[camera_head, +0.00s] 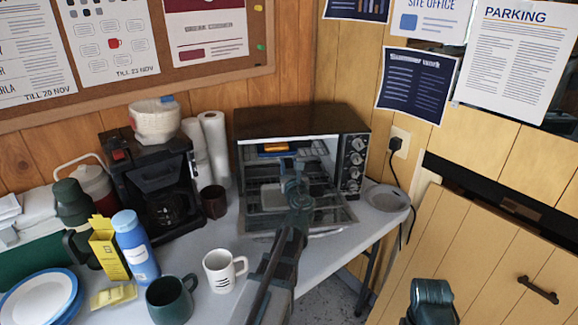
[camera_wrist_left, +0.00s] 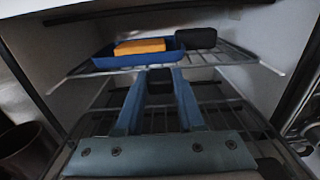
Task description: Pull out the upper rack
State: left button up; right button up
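The toaster oven (camera_head: 300,122) stands at the back of the table with its glass door (camera_head: 330,214) folded down. The upper rack (camera_wrist_left: 232,55) is a wire shelf inside the oven cavity. It carries a blue tray (camera_wrist_left: 110,60) with an orange block (camera_wrist_left: 139,46), and a dark block (camera_wrist_left: 196,38) lies at its right. A lower rack (camera_wrist_left: 225,118) shows below. My left gripper (camera_wrist_left: 159,74) is open, its two fingers apart and pointing into the oven. The fingertips appear close to the upper rack's front edge; contact cannot be told. In the head view, my left gripper (camera_head: 295,175) hides part of the opening.
A dark mug (camera_head: 214,201) and paper rolls (camera_head: 214,140) stand left of the oven, beside the coffee machine (camera_head: 150,165). A white mug (camera_head: 219,271) and a green mug (camera_head: 170,300) are near the front. A grey dish (camera_head: 387,198) lies right of the oven.

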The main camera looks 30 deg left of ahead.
pick_arm(q)
grip_shut()
dwell(1.0)
